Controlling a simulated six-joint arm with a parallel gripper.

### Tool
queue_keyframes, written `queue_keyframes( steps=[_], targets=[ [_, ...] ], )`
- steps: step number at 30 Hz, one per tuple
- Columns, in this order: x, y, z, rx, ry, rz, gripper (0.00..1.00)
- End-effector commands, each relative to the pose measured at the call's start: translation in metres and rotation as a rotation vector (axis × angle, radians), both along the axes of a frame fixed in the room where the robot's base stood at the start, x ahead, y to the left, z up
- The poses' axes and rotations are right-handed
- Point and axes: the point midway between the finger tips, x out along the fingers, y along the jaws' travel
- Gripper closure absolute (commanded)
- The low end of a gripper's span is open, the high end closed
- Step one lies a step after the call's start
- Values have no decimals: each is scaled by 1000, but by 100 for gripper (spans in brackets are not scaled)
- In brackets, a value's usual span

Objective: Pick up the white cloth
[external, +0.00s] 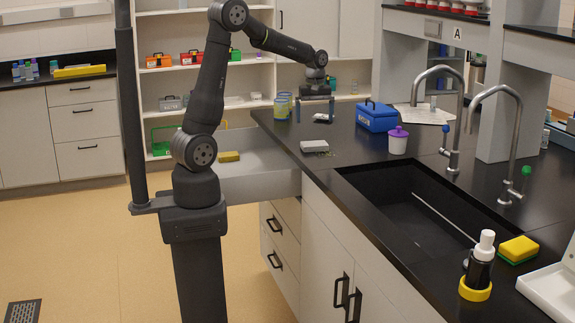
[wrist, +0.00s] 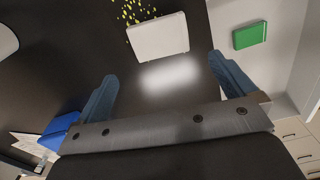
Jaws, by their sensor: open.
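The white cloth (external: 315,147) looks like a flat, pale folded rectangle on the black counter, near its left edge. It also shows in the wrist view (wrist: 158,37) at the top centre, beyond my fingertips. My gripper (external: 318,113) points down over the counter, behind the cloth in the external view. In the wrist view, the two blue fingers of my gripper (wrist: 163,70) are wide apart with nothing between them but bare counter and a bright glare patch. The cloth is apart from both fingers.
Yellow specks (wrist: 135,12) lie beside the cloth. A blue box (external: 377,117) and a purple-lidded cup (external: 398,140) stand to its right. Jars (external: 281,107) stand left of my gripper. A sponge (external: 229,156) lies on a lower grey surface. The sink (external: 420,205) is in front.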

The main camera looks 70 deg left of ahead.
Motion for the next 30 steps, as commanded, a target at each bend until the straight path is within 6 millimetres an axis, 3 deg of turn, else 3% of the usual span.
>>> queue_keyframes(
  steps=[4, 14, 21, 30],
  targets=[
    [-1, 0, -30, -2, 3, 0, 0],
    [0, -1, -58, 0, 1, 0, 0],
    [0, -2, -93, -1, 3, 1, 0],
    [1, -2, -101, 1, -1, 1, 0]
  ],
)
